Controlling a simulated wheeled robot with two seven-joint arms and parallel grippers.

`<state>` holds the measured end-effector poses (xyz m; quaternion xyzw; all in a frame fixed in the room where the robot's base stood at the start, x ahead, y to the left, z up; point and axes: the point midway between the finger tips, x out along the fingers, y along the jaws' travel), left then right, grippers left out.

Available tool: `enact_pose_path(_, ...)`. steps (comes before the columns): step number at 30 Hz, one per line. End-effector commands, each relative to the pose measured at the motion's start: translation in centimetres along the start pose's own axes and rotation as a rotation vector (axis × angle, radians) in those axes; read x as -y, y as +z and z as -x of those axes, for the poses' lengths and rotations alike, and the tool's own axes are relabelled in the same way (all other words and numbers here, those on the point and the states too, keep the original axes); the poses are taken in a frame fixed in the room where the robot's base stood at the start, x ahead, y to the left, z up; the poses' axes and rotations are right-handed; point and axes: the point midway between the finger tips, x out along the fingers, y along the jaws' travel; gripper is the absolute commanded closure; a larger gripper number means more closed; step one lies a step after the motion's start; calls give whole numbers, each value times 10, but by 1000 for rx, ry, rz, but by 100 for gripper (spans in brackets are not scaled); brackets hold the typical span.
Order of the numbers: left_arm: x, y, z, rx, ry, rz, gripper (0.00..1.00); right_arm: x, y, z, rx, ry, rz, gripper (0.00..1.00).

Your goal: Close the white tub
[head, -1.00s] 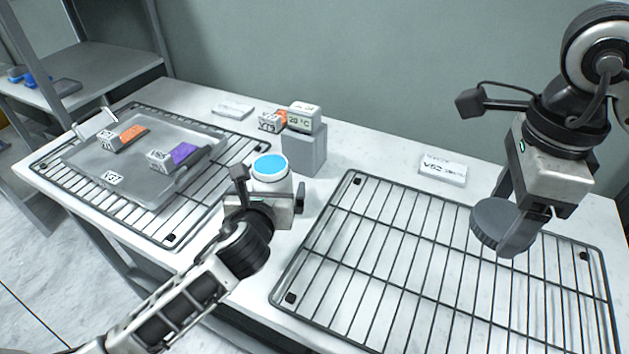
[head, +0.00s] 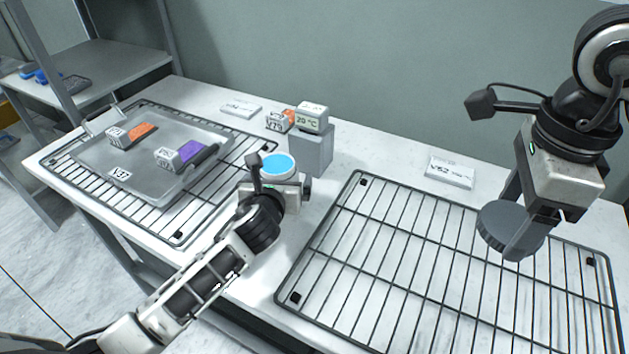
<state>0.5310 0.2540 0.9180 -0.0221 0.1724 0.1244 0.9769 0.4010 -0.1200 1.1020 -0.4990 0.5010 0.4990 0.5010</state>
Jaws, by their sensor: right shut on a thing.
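The white tub (head: 278,175) stands upright on the table in the middle of the head view, open at the top, with bright blue contents. My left gripper (head: 283,190) is right at the tub, on its near side. Its fingers are mostly hidden behind its own body, so I cannot tell whether they grip the tub. My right gripper (head: 521,222) is shut on a round dark grey lid (head: 497,221). It holds the lid above the right wire rack, well to the right of the tub.
A wire rack (head: 356,262) fills the right of the table. At left, a grey tray (head: 98,164) with orange and purple labelled pieces lies on another rack. Behind the tub, a grey block (head: 312,150) carries a 20 °C display (head: 312,119). A label V52 (head: 450,172) lies at the back.

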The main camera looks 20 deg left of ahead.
Motion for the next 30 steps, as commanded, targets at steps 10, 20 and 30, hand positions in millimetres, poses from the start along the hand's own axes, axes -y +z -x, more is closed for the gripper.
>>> enact_pose_path(10,0,0,0,-1,0,0,56,0,0,0,0,0,0,53)
enact_pose_path(20,0,4,1,6,-1,0,66,0,0,0,0,0,0,53)
enact_pose_path(30,1,38,21,10,-3,-1,66,0,0,-2,0,0,0,53)
